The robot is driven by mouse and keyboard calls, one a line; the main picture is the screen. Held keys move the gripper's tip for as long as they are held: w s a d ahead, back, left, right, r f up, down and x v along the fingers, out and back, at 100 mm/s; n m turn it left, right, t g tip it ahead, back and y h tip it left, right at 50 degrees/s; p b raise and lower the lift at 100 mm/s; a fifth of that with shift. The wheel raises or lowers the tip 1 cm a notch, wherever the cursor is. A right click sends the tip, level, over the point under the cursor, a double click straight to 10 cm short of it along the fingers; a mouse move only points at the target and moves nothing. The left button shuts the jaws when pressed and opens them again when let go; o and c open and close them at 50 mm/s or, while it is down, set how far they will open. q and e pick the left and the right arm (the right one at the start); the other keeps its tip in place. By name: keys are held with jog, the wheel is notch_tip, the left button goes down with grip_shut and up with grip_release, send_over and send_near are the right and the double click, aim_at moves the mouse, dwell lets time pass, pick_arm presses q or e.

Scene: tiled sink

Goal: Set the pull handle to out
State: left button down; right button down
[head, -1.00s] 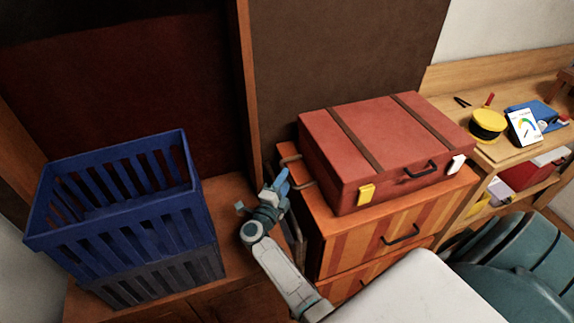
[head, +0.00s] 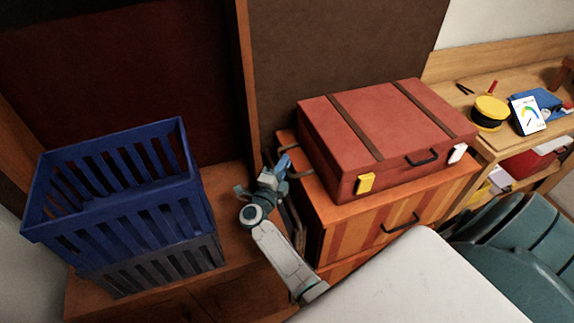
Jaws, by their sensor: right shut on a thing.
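The grey metal pull handle (head: 300,174) shows as a bent bar at the left side of the orange striped cabinet, beside the red suitcase. My right gripper (head: 282,164) is at this handle, with its blue-grey fingers shut on it. The fingers and wrist hide part of the handle, so how far out it stands is hard to tell. My left gripper is not in view.
The red suitcase (head: 390,125) lies on the orange striped cabinet (head: 350,228), close to the handle. A blue slatted crate (head: 125,215) stands left of my right arm. Teal chairs (head: 515,245) are at the right. A wooden shelf (head: 490,140) holds small items.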

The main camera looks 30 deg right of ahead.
jog(key=c, duration=1.4)
grip_release()
jog(key=shift+w+a, duration=0.15)
jog(key=shift+w, duration=0.05)
jog(key=shift+s, duration=0.1)
jog(key=v, duration=0.7)
jog(key=shift+a, duration=0.2)
